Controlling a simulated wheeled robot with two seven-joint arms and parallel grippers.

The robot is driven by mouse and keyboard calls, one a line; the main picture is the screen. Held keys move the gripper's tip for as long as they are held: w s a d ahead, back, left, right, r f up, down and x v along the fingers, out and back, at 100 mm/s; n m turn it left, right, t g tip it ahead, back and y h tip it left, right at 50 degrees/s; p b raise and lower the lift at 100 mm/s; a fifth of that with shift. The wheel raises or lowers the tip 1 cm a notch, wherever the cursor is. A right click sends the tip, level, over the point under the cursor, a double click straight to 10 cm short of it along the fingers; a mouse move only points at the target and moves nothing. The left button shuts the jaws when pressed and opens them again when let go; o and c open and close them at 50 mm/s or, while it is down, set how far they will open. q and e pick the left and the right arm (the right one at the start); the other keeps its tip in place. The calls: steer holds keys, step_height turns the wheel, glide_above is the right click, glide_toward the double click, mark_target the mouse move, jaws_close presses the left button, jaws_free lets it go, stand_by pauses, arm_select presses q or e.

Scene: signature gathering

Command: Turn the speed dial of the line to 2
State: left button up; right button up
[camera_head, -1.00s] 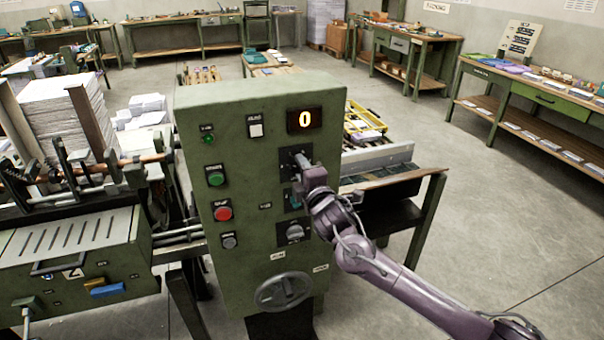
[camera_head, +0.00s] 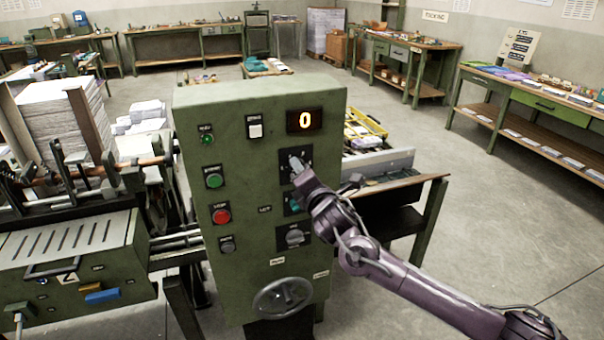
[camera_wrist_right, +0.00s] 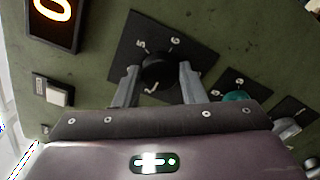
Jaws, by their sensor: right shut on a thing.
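The green control cabinet (camera_head: 245,190) stands upright in the middle of the head view. Its display (camera_head: 304,120) reads 0. The speed dial (camera_wrist_right: 158,70) is a round black knob on a dark square plate with pale digits around it, seen in the right wrist view. My right gripper (camera_head: 297,163) is at this dial, below the display, and mostly hides it in the head view. In the right wrist view its two fingers (camera_wrist_right: 157,76) stand on either side of the knob and are shut on it. My left gripper is not in view.
Below the dial are a teal switch (camera_head: 293,204), a grey knob (camera_head: 295,237) and a handwheel (camera_head: 283,297). A green button (camera_head: 214,180) and a red button (camera_head: 221,216) sit on the left of the cabinet. A feeder with paper stacks (camera_head: 65,125) stands at left.

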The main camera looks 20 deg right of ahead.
stand_by(0.3)
steer(key=o, duration=1)
steer(key=s+b, duration=0.2)
steer(key=s, duration=0.5)
steer(key=shift+s+d+b, duration=0.15)
steer(key=shift+s+b, duration=0.15)
steer(key=shift+s, duration=0.1)
steer(key=shift+f, duration=0.1)
